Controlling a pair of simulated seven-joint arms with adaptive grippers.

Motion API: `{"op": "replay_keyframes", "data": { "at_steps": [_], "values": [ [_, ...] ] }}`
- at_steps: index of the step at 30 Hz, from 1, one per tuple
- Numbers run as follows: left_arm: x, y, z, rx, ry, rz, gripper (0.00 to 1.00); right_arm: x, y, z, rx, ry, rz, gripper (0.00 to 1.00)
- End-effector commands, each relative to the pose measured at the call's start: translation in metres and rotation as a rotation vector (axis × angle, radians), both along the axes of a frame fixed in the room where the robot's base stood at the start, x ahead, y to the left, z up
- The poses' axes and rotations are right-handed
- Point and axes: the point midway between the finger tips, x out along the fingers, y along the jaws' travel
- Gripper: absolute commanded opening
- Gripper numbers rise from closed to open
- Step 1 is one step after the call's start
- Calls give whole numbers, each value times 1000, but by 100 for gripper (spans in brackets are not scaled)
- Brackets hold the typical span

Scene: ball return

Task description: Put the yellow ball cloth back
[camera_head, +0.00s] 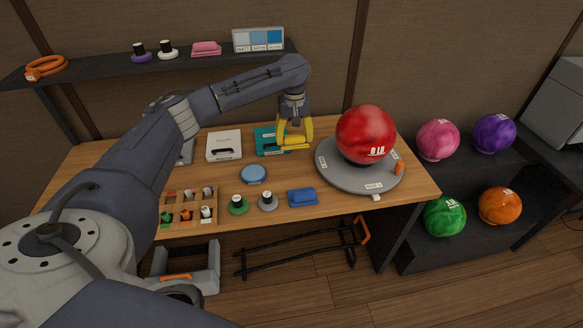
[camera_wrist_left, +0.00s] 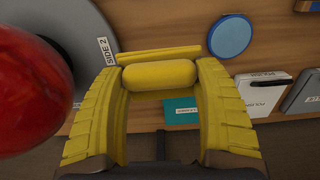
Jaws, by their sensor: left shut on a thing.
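The yellow ball cloth (camera_wrist_left: 158,74) is a padded yellow block on a thin flat base. In the left wrist view it sits between the two ribbed yellow fingers of my left gripper (camera_wrist_left: 158,100), which is shut on it. In the head view my left gripper (camera_head: 294,130) is over the back of the table, between a teal flat item (camera_head: 268,142) and the red ball. The cloth (camera_head: 296,143) is hard to tell from the yellow fingers there. Whether it touches the table I cannot tell. My right gripper is not in view.
A red ball (camera_head: 366,134) rests on a grey round turntable (camera_head: 335,174) close on the right. A blue cloth (camera_head: 303,197), blue disc (camera_head: 254,174), white box (camera_head: 224,146) and compartment tray (camera_head: 188,206) share the table. The back shelf (camera_head: 110,62) holds a pink cloth (camera_head: 206,48).

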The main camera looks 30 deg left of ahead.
Motion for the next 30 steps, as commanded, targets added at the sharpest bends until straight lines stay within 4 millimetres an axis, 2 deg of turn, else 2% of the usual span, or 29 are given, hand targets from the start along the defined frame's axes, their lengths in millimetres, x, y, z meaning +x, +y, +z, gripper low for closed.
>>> {"op": "replay_keyframes", "data": {
  "at_steps": [1,6,12,16,23,30],
  "values": [
    [-1,-1,-14,-2,4,1,46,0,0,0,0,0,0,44],
    [-1,0,-50,-2,4,2,46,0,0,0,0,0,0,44],
    [0,0,-82,-1,1,3,46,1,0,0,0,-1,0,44],
    [0,0,-93,-1,-1,1,46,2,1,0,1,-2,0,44],
    [0,0,-101,0,0,2,46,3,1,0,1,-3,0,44],
    [0,0,-127,-1,2,2,46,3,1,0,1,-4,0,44]
  ]
}}
